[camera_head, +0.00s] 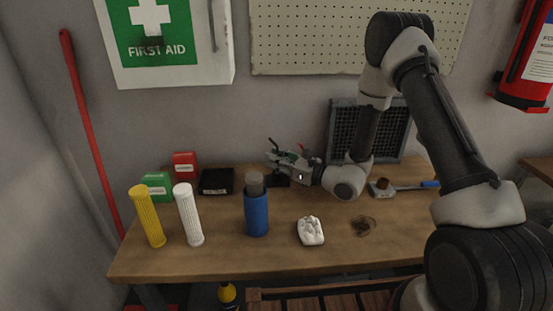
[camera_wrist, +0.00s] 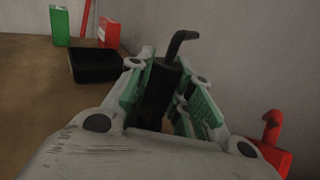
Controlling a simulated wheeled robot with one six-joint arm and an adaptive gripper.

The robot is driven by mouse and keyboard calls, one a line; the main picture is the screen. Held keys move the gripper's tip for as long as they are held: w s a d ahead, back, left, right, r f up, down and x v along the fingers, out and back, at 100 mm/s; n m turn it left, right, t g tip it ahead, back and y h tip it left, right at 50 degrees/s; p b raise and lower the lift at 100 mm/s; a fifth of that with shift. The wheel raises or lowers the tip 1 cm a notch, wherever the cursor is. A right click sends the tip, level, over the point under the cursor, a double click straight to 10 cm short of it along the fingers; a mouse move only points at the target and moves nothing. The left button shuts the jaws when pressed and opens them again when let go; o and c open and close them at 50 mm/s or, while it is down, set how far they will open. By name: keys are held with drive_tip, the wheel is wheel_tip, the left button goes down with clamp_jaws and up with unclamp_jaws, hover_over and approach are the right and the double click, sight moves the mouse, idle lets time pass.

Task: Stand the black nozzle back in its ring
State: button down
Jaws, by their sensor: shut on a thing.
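The black nozzle (camera_wrist: 160,88) has a bent tip and is in the wrist view, between the green-padded fingers of my gripper (camera_wrist: 168,76). My gripper is shut on it. The bent tip points up and to the right there. In the head view my gripper (camera_head: 283,158) is at the back of the workbench, low over a small dark base (camera_head: 278,180). The ring is not clearly seen; my gripper covers that area. I cannot tell whether the nozzle's lower end touches anything.
A red bent piece (camera_wrist: 271,128) stands close to the right of my gripper. A black tray (camera_head: 216,181), a red box (camera_head: 185,165) and a green box (camera_head: 157,185) are to the left. A blue bottle (camera_head: 256,214) and a white lump (camera_head: 311,231) stand in front on the workbench (camera_head: 225,255).

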drive_tip(key=shift+f, duration=0.55)
idle(0.4)
drive_tip(key=c, duration=1.2)
unclamp_jaws()
drive_tip(key=v, duration=1.2)
drive_tip(key=shift+r, duration=0.1)
